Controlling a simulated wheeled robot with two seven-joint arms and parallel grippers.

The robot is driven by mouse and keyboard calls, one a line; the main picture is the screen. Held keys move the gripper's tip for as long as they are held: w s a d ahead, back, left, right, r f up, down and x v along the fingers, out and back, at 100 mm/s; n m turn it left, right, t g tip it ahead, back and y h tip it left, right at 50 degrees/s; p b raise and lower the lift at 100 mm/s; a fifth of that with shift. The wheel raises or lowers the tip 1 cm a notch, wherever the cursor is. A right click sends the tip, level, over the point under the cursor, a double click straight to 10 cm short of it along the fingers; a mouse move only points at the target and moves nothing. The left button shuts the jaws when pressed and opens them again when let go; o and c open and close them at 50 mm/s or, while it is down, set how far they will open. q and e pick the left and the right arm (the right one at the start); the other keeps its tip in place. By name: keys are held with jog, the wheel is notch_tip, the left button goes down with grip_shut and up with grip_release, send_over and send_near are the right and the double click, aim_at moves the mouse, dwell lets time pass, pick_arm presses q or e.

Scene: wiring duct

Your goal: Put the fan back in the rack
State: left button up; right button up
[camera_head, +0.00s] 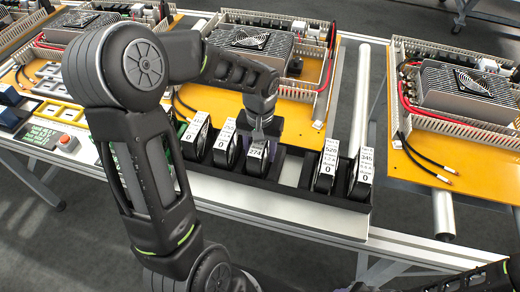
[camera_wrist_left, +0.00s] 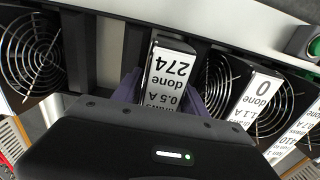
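The fan (camera_head: 257,155) labelled 274 is a black, narrow unit with a white label on top. It stands nearly upright at the black rack (camera_head: 335,198), in or just above a slot; its lower part is hidden. My left gripper (camera_head: 264,140) reaches down over it. In the left wrist view the same fan (camera_wrist_left: 168,75), its label reading "done", stands between the two purple fingers (camera_wrist_left: 161,92). They flank it closely, but I cannot tell whether they press on it.
Fans labelled 0 (camera_head: 225,140) stand left of it in the rack, and two more (camera_head: 325,168) stand right, past an empty slot. Orange boards with power units (camera_head: 465,85) lie behind on rollers. A red button box (camera_head: 66,143) stands left.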

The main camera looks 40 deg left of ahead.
pick_arm(q)
jog(key=shift+o, duration=1)
jog(key=shift+r, duration=0.1)
jog(key=shift+r, duration=0.2)
notch_tip(320, 180, up, 12)
jog(key=shift+f, duration=0.15)
